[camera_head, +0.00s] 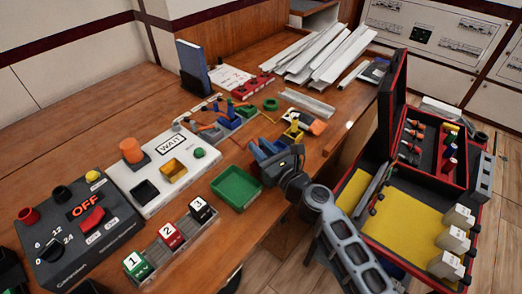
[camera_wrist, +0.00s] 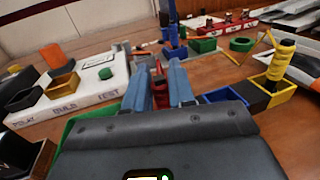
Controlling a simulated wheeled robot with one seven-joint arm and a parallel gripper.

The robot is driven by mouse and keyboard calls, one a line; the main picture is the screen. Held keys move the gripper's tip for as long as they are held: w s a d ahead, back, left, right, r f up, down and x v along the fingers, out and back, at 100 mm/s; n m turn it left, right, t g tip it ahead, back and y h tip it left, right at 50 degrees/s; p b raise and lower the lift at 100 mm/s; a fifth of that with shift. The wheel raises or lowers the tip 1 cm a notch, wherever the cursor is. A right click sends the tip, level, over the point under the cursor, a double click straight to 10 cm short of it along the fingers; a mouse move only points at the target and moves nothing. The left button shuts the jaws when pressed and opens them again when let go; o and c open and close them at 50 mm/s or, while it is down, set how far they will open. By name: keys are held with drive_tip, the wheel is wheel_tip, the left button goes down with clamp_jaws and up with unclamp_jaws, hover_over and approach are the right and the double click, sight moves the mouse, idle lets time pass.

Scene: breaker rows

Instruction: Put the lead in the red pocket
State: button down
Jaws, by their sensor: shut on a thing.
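My gripper (camera_head: 262,148) is above the front part of the bench, right of the green tray, with its blue fingers pointing away from me. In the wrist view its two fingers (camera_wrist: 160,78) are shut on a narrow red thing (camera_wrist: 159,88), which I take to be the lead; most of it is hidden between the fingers. To the right of the fingers stands a row of small pockets: a blue one (camera_wrist: 222,95), a black one and a yellow one (camera_wrist: 278,96). A yellow wound thing (camera_wrist: 281,60) stands upright in the row. I cannot clearly make out a red pocket; the fingers may hide it.
A green tray (camera_head: 235,186) lies just left of my gripper. A white WAIT panel (camera_head: 150,160) and a dark OFF box (camera_head: 75,230) are further left. An open toolbox (camera_head: 420,225) with yellow lining stands at the right. Metal channels (camera_head: 320,50) lie at the back.

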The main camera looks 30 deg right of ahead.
drive_tip(key=shift+f, duration=0.15)
drive_tip(key=c, duration=1)
unclamp_jaws()
drive_tip(key=shift+o, duration=0.2)
drive_tip(key=shift+r, duration=0.2)
drive_tip(key=s, duration=0.4)
drive_tip(key=s+b, duration=0.1)
drive_tip(key=s, duration=0.7)
drive_tip(key=shift+d+b, duration=0.3)
drive_tip(key=shift+d, duration=0.05)
